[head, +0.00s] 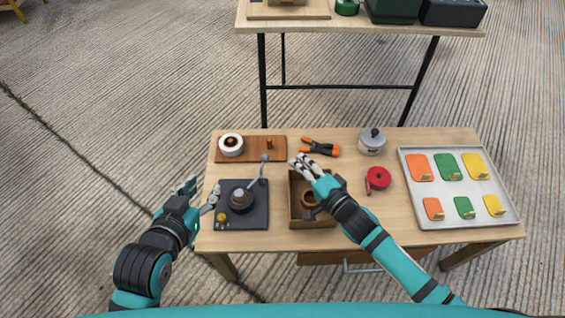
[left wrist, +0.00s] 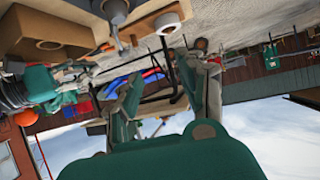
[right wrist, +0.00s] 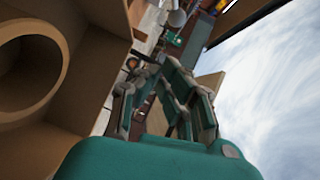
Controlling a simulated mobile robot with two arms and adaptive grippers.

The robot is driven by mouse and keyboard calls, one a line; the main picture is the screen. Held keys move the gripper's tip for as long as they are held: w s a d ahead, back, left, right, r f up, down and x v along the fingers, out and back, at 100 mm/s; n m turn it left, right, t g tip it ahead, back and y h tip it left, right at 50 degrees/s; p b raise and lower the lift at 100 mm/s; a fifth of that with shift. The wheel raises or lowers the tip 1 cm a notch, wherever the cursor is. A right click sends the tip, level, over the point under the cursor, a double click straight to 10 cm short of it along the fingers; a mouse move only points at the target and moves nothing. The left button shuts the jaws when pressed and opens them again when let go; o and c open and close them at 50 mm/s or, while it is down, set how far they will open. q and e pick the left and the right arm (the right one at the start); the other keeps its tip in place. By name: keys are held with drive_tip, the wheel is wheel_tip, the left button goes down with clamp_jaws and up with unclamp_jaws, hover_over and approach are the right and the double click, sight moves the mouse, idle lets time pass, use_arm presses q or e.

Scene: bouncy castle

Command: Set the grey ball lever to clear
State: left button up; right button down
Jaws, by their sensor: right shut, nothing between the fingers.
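The lever stands on a dark square base (head: 256,218) at the left of the table. Its round grey hub (head: 241,200) carries a rod that leans up and to the right, ending in a grey ball (head: 265,158). A small yellow knob (head: 222,217) sits at the base's front left. No "clear" marking is legible. My left gripper (head: 200,189) is open and empty at the base's left edge, apart from the ball; its spread fingers show in the left wrist view (left wrist: 168,82). My right gripper (head: 304,164) is shut and empty above the wooden box, right of the ball.
The open wooden box (head: 297,218) holds a brown ring. Behind are a wooden board (head: 257,155) with a white roll (head: 231,145), and orange-handled pliers (head: 321,148). A grey pot (head: 372,142), red tape (head: 378,178) and a tray (head: 457,213) of coloured plates lie right.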

drive_tip(key=a, duration=0.1)
drive_tip(key=w+a+b, duration=0.1)
drive_tip(key=a+f, duration=0.1)
drive_tip(key=a, duration=0.1)
drive_tip(key=shift+w, duration=0.4)
drive_tip(key=shift+a+b, duration=0.3)
use_arm(q)
drive_tip(key=w+d+r+t+h, duration=0.1)
drive_tip(key=w+d+r+t, duration=0.1)
drive_tip(key=r+t, duration=0.3)
wheel_tip(320, 180, up, 2)
drive_tip(key=shift+w+r+h, duration=0.25)
drive_tip(key=shift+w+h, duration=0.05)
drive_tip(key=shift+w, duration=0.3)
